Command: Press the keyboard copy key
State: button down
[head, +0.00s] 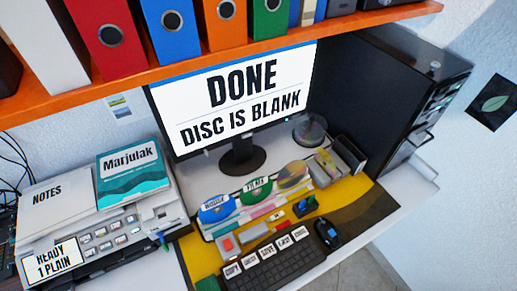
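The black keyboard (283,269) lies on the desk at the lower middle of the head view. A row of white labelled keys runs along its back edge. The copy key (232,270) is the leftmost of these and appears to read COPY. The monitor (240,95) behind it reads DONE, DISC IS BLANK. My gripper is not in view, so whether it is open or shut is not shown.
A rack (253,205) of labelled discs stands behind the keyboard. A dark mouse (327,233) sits to its right. A printer (105,225) stands at left, a black computer tower (385,95) at right. An orange shelf (215,49) with binders overhangs the desk.

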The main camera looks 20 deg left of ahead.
aim_at(230, 270)
jog(key=u, duration=0.65)
jog(key=k+j, duration=0.35)
jog(key=j, duration=0.2)
jog(key=l+u, duration=0.05)
